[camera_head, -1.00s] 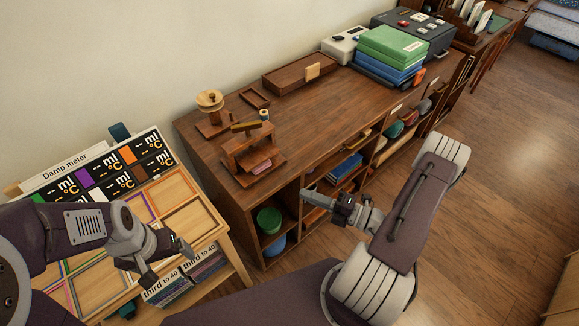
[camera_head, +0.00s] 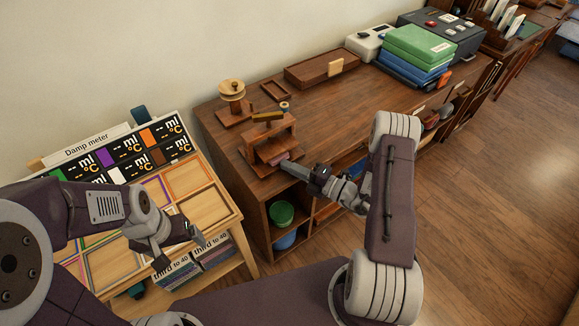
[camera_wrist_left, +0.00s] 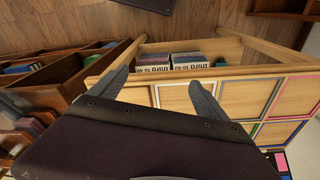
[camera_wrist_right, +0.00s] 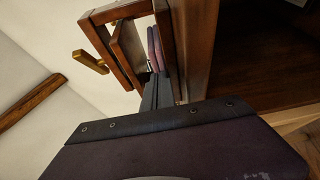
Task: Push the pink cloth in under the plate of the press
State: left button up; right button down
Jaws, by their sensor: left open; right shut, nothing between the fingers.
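The pink cloth (camera_head: 279,159) lies at the front opening of the small wooden press (camera_head: 291,133), low inside its frame. In the right wrist view the cloth (camera_wrist_right: 157,48) stands as a folded pink-purple strip beside the press plate (camera_wrist_right: 126,48), with the shut fingertips (camera_wrist_right: 158,78) right at its near edge. Whether they touch is hard to tell, and how far the cloth reaches under the plate is hidden. My right gripper (camera_head: 291,167) is shut and empty at the front of the press. My left gripper (camera_head: 180,250) is open and empty over the low display table.
The press stands near the left front corner of the wooden cabinet top (camera_head: 335,104). A round wooden stand (camera_head: 232,92) and a small tray (camera_head: 275,91) are behind it. The Damp meter board (camera_head: 110,155) is at left. Open shelves with a green bowl (camera_head: 281,213) lie below.

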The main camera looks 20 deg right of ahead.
jog(key=shift+w, duration=0.1)
jog(key=shift+w+r, duration=0.1)
jog(key=shift+w, duration=1.05)
pick_arm(q)
jog(key=shift+r, duration=0.15)
pick_arm(e)
jog(key=shift+s, duration=0.1)
jog(key=shift+s+d+p, duration=0.1)
jog(key=shift+s+p, duration=0.1)
jog(key=shift+p, duration=0.1)
pick_arm(q)
jog(key=shift+s+a+r+p, duration=0.25)
jog(key=shift+s+a+r, duration=0.1)
jog(key=shift+s, duration=0.15)
jog(key=shift+s+a+r+p, duration=0.2)
jog(key=shift+s+a+r, duration=0.1)
jog(key=shift+s, duration=0.15)
pick_arm(e)
jog(key=s+a+v, duration=0.2)
jog(key=v, duration=1)
